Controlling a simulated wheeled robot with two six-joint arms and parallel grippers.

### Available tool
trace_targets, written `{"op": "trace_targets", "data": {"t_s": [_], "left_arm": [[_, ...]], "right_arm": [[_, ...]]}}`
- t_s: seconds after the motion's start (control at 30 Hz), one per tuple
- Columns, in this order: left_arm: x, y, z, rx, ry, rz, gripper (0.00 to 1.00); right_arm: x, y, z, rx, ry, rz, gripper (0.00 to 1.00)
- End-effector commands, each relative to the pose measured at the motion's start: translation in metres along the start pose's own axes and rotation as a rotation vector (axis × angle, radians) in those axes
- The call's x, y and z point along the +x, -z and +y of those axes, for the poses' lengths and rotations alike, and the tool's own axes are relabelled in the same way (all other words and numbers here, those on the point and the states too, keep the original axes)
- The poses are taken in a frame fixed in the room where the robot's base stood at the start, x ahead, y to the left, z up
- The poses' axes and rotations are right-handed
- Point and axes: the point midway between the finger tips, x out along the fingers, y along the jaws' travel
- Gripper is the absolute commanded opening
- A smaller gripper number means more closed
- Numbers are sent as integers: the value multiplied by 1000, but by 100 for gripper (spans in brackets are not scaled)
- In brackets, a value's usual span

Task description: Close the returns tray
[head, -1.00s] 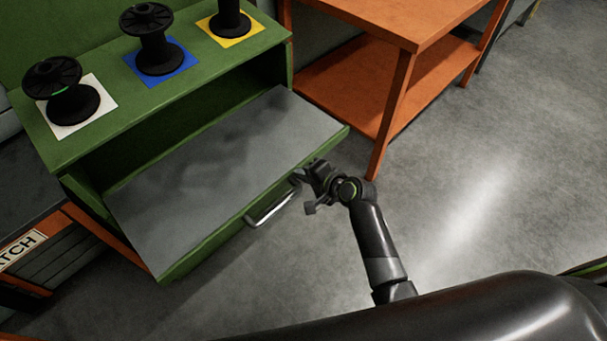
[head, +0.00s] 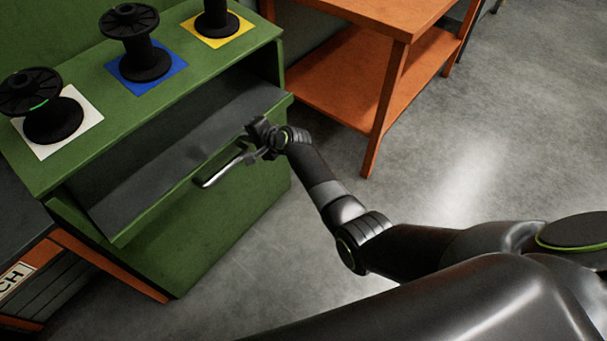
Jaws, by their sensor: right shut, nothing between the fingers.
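The returns tray (head: 200,140) is a green-fronted drawer with a dark grey inside, in the green cabinet (head: 65,172). It stands partly out, with a strip of its inside showing below the cabinet top. A silver bar handle (head: 222,168) is on its front. My right gripper (head: 258,143) is shut and empty at the right end of the handle, close against the tray front. Whether it touches the front or the handle I cannot tell. My left gripper is not in view.
Black spools stand on white (head: 87,118), blue (head: 170,72) and yellow (head: 240,27) squares on the cabinet top. An orange shelf table (head: 345,85) stands to the right. The grey floor (head: 450,170) at right is clear.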

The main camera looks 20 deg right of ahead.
Motion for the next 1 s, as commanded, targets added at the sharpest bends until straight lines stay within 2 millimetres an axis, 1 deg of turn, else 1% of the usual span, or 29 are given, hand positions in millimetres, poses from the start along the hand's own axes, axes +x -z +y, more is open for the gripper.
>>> {"op": "trace_targets", "data": {"t_s": [0.03, 0.17, 0.23, 0.27, 0.33, 0.53, 0.7, 1.0], "left_arm": [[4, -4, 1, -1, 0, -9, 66], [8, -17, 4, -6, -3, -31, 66], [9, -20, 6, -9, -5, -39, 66], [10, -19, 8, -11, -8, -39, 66], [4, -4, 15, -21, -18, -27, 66], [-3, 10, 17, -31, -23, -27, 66], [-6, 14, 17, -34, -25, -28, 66], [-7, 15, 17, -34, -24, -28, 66]], "right_arm": [[7, 0, -2, -3, 3, 0, 0], [17, 0, -10, -4, 5, 1, 0], [22, 0, -13, -3, 5, 1, 0], [24, 0, -15, -3, 6, 1, 0], [28, 0, -17, -3, 4, 0, 0], [36, 0, -22, -2, 5, 1, 0], [39, 0, -25, -2, 5, 1, 0], [39, 0, -28, -3, 9, 2, 0]]}}
